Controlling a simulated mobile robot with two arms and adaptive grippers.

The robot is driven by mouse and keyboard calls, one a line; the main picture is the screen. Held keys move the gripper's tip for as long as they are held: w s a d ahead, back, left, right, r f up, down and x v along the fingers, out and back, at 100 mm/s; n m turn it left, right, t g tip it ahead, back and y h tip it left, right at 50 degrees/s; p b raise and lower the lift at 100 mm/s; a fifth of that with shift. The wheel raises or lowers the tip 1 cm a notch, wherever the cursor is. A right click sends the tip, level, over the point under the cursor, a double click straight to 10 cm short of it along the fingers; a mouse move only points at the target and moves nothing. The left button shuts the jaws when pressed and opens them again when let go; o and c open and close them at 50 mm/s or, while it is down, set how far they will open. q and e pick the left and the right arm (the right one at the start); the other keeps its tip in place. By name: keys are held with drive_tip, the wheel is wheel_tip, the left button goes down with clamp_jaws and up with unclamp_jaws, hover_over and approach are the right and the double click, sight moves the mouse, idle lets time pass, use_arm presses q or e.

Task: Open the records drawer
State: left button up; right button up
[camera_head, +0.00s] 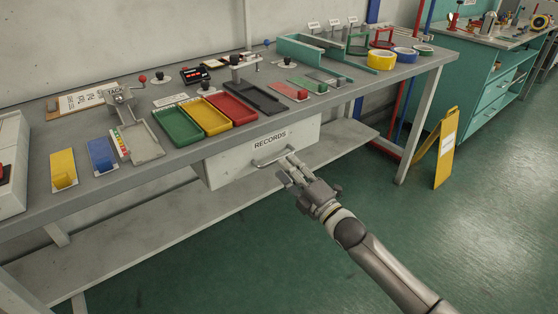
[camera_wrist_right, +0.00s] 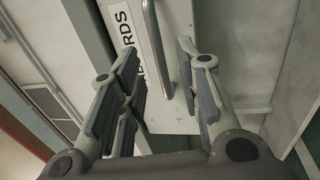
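The records drawer (camera_head: 235,167) is a pale box under the front edge of the workbench, with a RECORDS label (camera_head: 270,141) on its front. I cannot tell whether it is fully shut. Its metal bar handle (camera_head: 262,162) sits below the label. My right gripper (camera_head: 287,163) is at the right end of the handle. In the right wrist view this gripper (camera_wrist_right: 160,70) is open, and the handle (camera_wrist_right: 158,45) shows between its finger pairs, not gripped. I cannot tell whether a finger touches it. My left gripper is not in view.
The workbench (camera_head: 310,118) carries green, yellow and red trays (camera_head: 231,108), tape rolls (camera_head: 381,60) and small fixtures. A lower shelf (camera_head: 130,232) runs beneath it. A yellow floor sign (camera_head: 446,150) stands at the right. The green floor before the drawer is clear.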

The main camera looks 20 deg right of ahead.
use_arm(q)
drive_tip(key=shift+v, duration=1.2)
use_arm(e)
drive_tip(key=shift+x, duration=2.45)
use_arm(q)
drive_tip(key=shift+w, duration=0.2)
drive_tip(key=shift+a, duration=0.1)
use_arm(e)
drive_tip(key=shift+f, duration=0.1)
clamp_jaws()
